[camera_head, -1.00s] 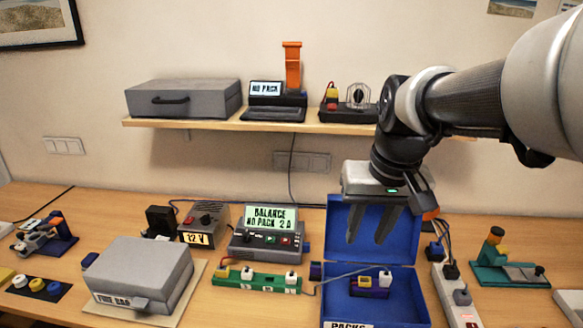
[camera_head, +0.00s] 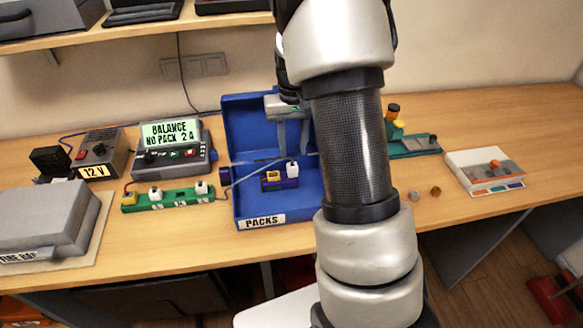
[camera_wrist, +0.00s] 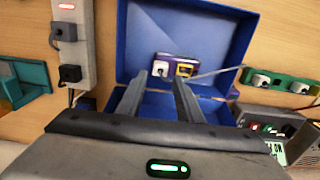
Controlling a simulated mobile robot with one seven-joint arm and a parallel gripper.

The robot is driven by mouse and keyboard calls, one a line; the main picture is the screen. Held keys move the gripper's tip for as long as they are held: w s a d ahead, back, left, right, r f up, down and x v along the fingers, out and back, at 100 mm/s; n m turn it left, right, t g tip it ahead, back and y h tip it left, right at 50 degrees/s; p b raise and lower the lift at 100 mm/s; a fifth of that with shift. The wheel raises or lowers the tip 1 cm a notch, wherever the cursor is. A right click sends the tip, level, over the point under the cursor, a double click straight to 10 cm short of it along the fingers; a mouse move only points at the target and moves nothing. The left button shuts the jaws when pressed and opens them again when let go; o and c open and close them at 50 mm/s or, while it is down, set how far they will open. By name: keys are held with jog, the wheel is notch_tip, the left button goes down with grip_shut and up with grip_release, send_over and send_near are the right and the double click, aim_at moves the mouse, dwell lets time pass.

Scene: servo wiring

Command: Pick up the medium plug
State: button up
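The pictures do not label a medium plug, so I cannot tell which plug it is. A white plug (camera_head: 292,169) and a yellow connector (camera_head: 272,176) stand on a small purple pack (camera_head: 281,184) in the open blue box (camera_head: 262,209). A thin cable runs between the box and the strip. My gripper (camera_head: 292,142) is open and empty, pointing down over the box. In the wrist view the fingertips (camera_wrist: 157,84) appear just below the white plug (camera_wrist: 160,69) and yellow connector (camera_wrist: 184,69).
The raised blue lid (camera_head: 245,125) stands behind the box. The balance charger (camera_head: 178,158), 12 V supply (camera_head: 103,152) and grey fire bag (camera_head: 42,222) are to the left. A power strip (camera_wrist: 74,45) shows in the wrist view. Table at right front is mostly clear.

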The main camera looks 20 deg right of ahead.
aim_at(292, 165)
notch_tip(292, 165, down, 8)
jog(key=shift+w+f+p, duration=0.15)
jog(key=shift+f+p, duration=0.1)
jog(key=shift+p, duration=0.05)
jog(key=c, duration=0.8)
